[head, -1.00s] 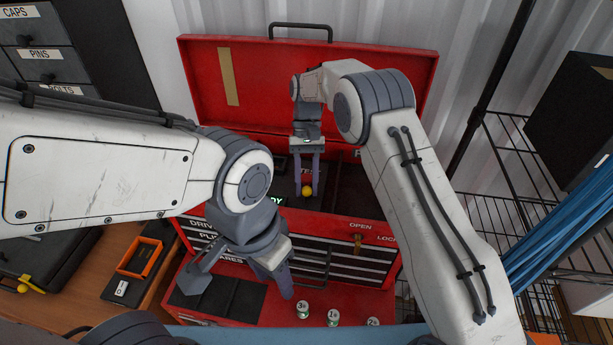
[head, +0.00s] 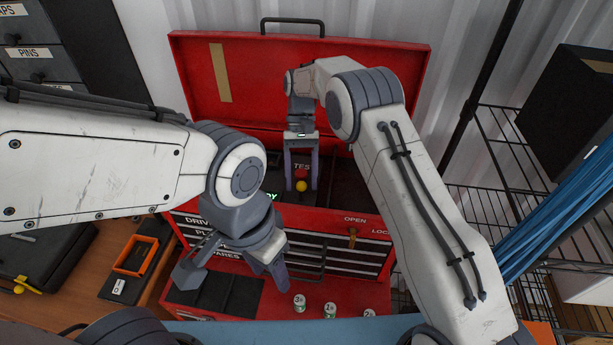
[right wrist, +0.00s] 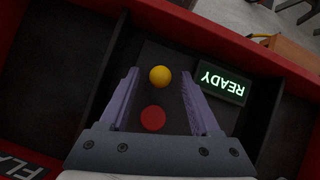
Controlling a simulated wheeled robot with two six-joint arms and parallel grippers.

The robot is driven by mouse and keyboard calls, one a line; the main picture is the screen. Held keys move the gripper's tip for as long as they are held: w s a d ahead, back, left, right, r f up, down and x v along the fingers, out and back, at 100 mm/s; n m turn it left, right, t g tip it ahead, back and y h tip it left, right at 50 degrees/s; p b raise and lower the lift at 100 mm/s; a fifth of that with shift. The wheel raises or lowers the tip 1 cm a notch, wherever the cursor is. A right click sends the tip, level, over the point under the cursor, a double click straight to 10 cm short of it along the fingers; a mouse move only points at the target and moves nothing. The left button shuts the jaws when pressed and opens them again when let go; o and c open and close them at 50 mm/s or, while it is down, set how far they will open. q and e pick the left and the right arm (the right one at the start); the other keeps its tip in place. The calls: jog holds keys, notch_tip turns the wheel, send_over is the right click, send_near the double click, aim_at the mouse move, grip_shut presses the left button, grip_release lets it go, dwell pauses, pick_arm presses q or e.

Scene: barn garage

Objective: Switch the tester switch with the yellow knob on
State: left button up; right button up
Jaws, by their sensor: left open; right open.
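The yellow knob (head: 302,186) of the tester switch is in the open top of the red tool chest, below a partly hidden "TEST" label. It also shows in the right wrist view (right wrist: 160,76). My right gripper (head: 301,183) is open and points down, with one finger on each side of the knob. In the right wrist view, gaps show between the knob and both fingers. The switch's lever and its direction of tilt cannot be made out. My left gripper (head: 233,279) is open and empty, low in front of the chest drawers.
A red round part (right wrist: 153,118) sits beside the knob, also between my fingers. A lit green "READY" display (right wrist: 222,82) is close to the right finger. Dark compartment walls surround them. Small numbered round pieces (head: 330,311) stand in front of the chest.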

jog(key=shift+r, duration=0.15)
jog(key=r+b, duration=0.3)
jog(key=shift+s+d+r+b, duration=0.1)
jog(key=shift+d+r+b, duration=0.2)
jog(key=shift+r+b, duration=0.1)
jog(key=s+d+r+b, duration=0.5)
jog(key=s+d+r, duration=0.1)
jog(key=d, duration=0.3)
jog(key=shift+d+r, duration=0.2)
jog(key=shift+r, duration=0.25)
jog(key=shift+b, duration=0.3)
jog(key=s+a+f+n+t+b, duration=0.3)
jog(key=s+f+b, duration=0.2)
jog(key=s+f, duration=0.4)
jog(key=s+a+f+n+t+b, duration=0.3)
jog(key=s+f+b, duration=0.2)
jog(key=s+f, duration=0.5)
jog(key=s, duration=0.3)
jog(key=shift+s+f+t+y, duration=0.2)
jog(key=shift+t+y, duration=0.1)
jog(key=shift+y, duration=0.1)
